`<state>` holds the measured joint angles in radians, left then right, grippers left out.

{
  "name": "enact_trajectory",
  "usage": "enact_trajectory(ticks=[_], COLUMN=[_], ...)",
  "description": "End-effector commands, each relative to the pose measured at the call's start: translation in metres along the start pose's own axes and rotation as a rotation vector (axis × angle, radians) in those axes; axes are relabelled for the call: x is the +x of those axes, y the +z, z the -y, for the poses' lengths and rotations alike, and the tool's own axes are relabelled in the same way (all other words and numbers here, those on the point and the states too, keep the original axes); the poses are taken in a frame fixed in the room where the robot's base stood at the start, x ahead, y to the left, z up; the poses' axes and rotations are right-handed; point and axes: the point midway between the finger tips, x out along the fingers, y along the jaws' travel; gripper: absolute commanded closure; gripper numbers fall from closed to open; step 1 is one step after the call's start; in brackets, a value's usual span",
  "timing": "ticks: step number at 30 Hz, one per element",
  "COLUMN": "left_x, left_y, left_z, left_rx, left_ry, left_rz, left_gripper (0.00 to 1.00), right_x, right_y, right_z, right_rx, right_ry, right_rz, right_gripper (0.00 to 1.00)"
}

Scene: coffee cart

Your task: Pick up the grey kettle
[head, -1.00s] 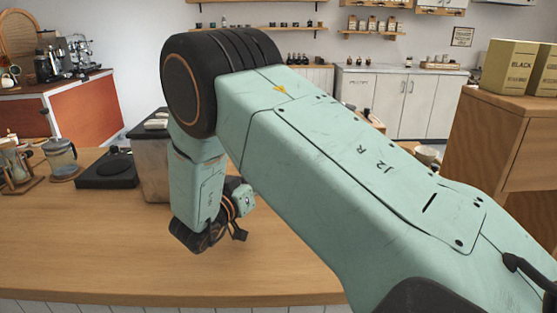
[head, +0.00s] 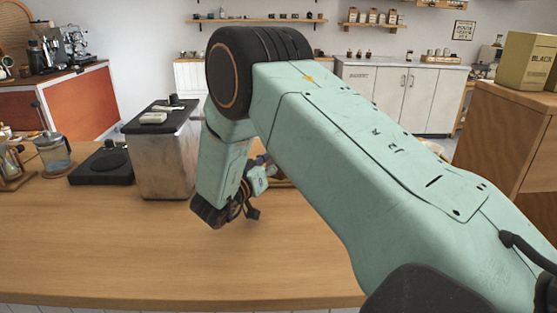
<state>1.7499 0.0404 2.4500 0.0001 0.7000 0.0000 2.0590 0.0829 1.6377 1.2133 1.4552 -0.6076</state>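No grey kettle can be made out in the head view; my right arm covers much of the counter's middle and right. My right gripper (head: 251,207) hangs from that arm above the wooden counter (head: 130,250), just right of a metal-sided box. Its dark fingers are small and partly hidden by the wrist, so I cannot tell whether they are open or shut. I see nothing clearly held in it. My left gripper is not in view.
The metal-sided box (head: 163,165) has a black top with small items on it. A black flat device (head: 103,165) and a glass French press (head: 53,152) stand left of it. A tray edge (head: 283,183) shows behind my arm. The front counter is clear.

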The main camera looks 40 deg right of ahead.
Motion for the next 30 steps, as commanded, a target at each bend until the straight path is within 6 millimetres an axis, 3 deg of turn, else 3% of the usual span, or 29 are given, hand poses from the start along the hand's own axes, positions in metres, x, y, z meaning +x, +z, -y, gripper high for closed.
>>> enact_trajectory(ticks=[4,12,28,30], left_x=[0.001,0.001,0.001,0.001], left_y=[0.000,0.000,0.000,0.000], left_z=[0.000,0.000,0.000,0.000], left_rx=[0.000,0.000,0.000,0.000], left_ry=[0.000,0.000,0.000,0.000], left_rz=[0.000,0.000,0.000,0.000], left_gripper=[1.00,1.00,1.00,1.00], right_x=[0.017,0.021,0.021,0.021], right_y=[0.000,-0.001,-0.001,-0.001], right_z=[-0.001,0.001,0.001,0.001], right_rx=[0.002,0.000,0.001,0.001], right_ry=[0.003,0.000,0.000,0.000], right_rz=[0.002,0.000,0.000,0.000], right_gripper=[0.54,0.54,0.98,1.00])
